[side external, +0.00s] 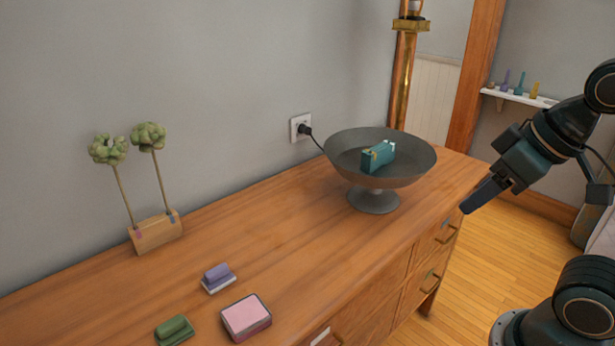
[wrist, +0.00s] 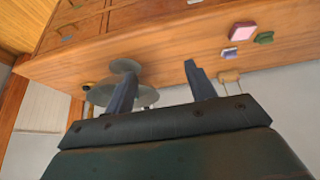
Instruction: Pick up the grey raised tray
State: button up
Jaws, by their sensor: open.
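The grey raised tray (side external: 376,181) is a wide, shallow dish on a round foot, standing upright near the right end of the wooden dresser top. A teal block-like item (side external: 378,156) lies in its dish. My gripper (side external: 478,197) is in the air to the right of the tray, apart from it and just past the dresser's edge. In the wrist view my gripper (wrist: 160,88) has its two fingers spread with nothing between them. The tray (wrist: 148,97) shows there partly behind the left finger.
The dresser top (side external: 290,240) left of the tray is clear. Farther left are a purple block (side external: 217,275), a pink-topped box (side external: 246,316), a green block (side external: 174,328) and a wooden stand (side external: 156,234) with plant stems. A wall socket (side external: 300,127) has a cord running behind the tray.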

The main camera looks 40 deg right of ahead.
jog(key=w+d+r+m+g, duration=0.1)
jog(key=w+d+r+m, duration=0.2)
jog(key=w+r+m, duration=0.45)
jog(key=m+g, duration=0.5)
jog(key=m, duration=0.6)
send_over(379, 147)
notch_tip(379, 147, down, 7)
jog(key=shift+r, duration=0.2)
jog(key=shift+n, duration=0.25)
jog(key=shift+f, duration=4.3)
